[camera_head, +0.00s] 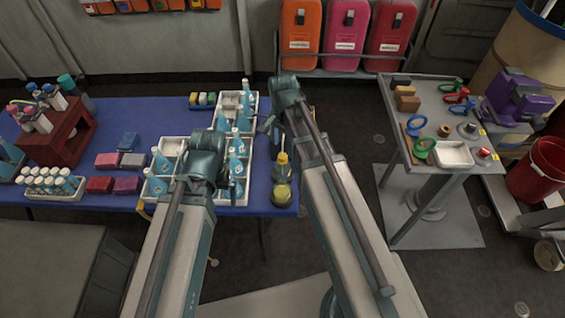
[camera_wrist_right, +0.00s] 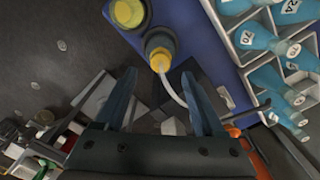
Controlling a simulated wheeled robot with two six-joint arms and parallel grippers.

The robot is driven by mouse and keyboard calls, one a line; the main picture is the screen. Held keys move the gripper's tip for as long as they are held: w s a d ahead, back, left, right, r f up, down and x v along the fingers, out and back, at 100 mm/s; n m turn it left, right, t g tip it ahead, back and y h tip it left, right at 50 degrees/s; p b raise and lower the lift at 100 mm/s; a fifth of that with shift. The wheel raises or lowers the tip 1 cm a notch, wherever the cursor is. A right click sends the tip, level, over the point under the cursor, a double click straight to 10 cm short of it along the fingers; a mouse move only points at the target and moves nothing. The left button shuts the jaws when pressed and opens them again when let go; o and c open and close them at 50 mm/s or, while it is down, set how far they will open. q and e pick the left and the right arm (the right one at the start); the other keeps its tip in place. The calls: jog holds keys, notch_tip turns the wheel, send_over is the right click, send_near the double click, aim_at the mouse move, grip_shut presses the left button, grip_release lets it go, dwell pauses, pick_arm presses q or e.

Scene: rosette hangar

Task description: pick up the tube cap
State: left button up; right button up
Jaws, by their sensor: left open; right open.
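I cannot single out a loose tube cap with certainty. A rack of white-capped tubes (camera_head: 50,183) stands at the left front of the blue table. My right gripper (camera_wrist_right: 158,88) is open, with nothing between its fingers. It hangs near the table's right end, by the wash bottle with a yellow top (camera_wrist_right: 160,58), whose pale spout reaches between the fingers in the picture; I cannot tell if they touch. In the head view my right gripper (camera_head: 269,126) is beside the white bins. My left gripper (camera_head: 205,160) is over the bins; its fingers are mostly hidden by its wrist.
White divided bins (camera_head: 172,146) hold several numbered blue bottles. A dark red rack (camera_head: 62,140) with colored-cap bottles stands at the left. The blue table (camera_head: 120,200) has small colored boxes. A grey cart (camera_head: 440,80) with tools stands right, past open floor.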

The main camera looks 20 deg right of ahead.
aim_at(283, 155)
jog(key=shift+f+b, duration=2.65)
jog(key=shift+r, duration=0.1)
grip_shut()
